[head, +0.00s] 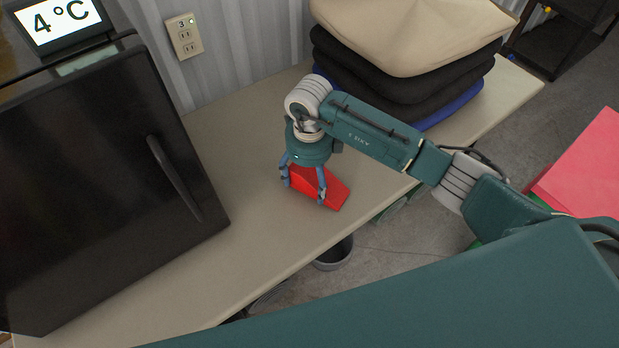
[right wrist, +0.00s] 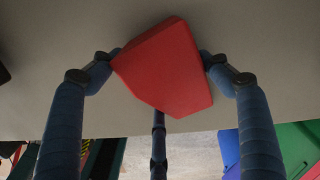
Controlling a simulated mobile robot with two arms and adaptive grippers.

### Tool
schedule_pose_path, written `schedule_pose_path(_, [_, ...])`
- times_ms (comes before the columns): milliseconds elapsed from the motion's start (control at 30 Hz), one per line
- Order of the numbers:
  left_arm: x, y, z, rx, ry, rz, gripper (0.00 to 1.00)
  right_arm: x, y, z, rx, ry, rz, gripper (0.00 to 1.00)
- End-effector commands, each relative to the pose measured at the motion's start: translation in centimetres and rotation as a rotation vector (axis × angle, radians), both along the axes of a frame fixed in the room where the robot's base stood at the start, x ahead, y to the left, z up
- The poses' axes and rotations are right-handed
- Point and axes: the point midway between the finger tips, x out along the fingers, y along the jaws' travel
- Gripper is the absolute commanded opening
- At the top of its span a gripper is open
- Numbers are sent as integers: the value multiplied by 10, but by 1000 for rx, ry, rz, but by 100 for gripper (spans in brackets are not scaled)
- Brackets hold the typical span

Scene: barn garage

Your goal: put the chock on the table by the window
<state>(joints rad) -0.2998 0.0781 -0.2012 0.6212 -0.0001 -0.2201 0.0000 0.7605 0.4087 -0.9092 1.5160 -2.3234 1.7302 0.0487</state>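The chock is a red wedge (head: 330,192) at the worktop (head: 243,140), near its front edge in the head view. My right gripper (head: 304,186) points down over it, with its blue fingers on either side. In the right wrist view the chock (right wrist: 165,68) sits between the fingertips of my right gripper (right wrist: 160,58); both tips appear to press against its sides, so it looks shut on the chock. I cannot tell whether the chock touches the worktop or is slightly raised. My left gripper is not in view. No window shows.
A black mini fridge (head: 90,190) stands on the worktop at left, under a display (head: 62,22). Stacked cushions (head: 405,40) lie at the back right. A bin (head: 333,255) is on the floor below the front edge. A red box (head: 585,165) stands at right.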

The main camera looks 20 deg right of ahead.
Motion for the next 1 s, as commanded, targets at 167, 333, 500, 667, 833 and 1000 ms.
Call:
schedule_pose_path(167, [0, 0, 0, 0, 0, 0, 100, 0, 0, 0, -1, -1, -1, 95])
schedule_pose_path(333, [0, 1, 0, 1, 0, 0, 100, 0, 0, 0, -1, 0, -1, 95])
schedule_pose_path(500, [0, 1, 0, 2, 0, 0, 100, 1, 0, 9, 0, -3, 1, 95])
schedule_pose_path(667, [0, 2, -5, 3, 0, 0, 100, 2, 0, 37, 0, -6, 1, 95])
schedule_pose_path(833, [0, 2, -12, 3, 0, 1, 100, 2, 0, 74, 0, -6, 1, 95])
schedule_pose_path(1000, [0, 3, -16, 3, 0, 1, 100, 1, 0, 104, 0, -3, 1, 95])
